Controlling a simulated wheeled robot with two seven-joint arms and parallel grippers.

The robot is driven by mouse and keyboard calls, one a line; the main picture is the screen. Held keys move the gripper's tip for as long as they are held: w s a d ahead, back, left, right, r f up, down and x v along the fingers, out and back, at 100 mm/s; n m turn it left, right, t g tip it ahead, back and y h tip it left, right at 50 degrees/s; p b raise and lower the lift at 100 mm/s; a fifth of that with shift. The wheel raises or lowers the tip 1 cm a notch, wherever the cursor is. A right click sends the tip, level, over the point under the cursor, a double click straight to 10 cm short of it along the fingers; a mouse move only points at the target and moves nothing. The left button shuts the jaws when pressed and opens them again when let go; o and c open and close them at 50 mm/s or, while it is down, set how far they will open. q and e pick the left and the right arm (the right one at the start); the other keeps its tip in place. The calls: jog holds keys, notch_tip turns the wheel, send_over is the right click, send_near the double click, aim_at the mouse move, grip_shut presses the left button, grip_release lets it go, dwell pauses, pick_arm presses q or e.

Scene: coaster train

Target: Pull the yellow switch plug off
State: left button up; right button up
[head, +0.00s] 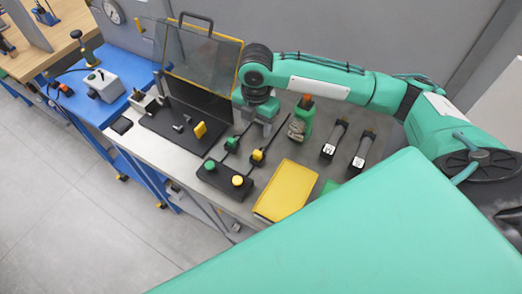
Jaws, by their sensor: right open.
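A black switch box (213,177) sits near the front edge of the grey table, with a green button and a yellow button on top. Behind it stand a green plug (231,143) and a yellow plug (257,156), each with black parts. The yellow one, right of the green one, looks like the yellow switch plug. My right gripper (258,122) hangs open and empty just behind the two plugs, pointing down. It appears apart from the yellow plug; the exact gap is hard to judge. My left gripper is not in view.
A black machine base with a clear guard (203,60) stands to the left. A yellow tray (286,190) lies at the right front. A green tool (301,119) and two black handheld devices (334,138) (363,150) stand to the right. A blue table (95,90) adjoins at left.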

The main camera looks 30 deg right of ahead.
jog(key=p, duration=0.2)
send_over(258, 152)
notch_tip(258, 152, down, 8)
jog(key=shift+s+a+r, duration=0.1)
jog(key=shift+f+p, duration=0.4)
jog(key=shift+f, duration=0.15)
notch_tip(258, 152, down, 4)
jog(key=shift+r+p, duration=0.25)
jog(key=shift+p, duration=0.65)
jog(key=shift+f, duration=0.55)
jog(key=c, duration=1.1)
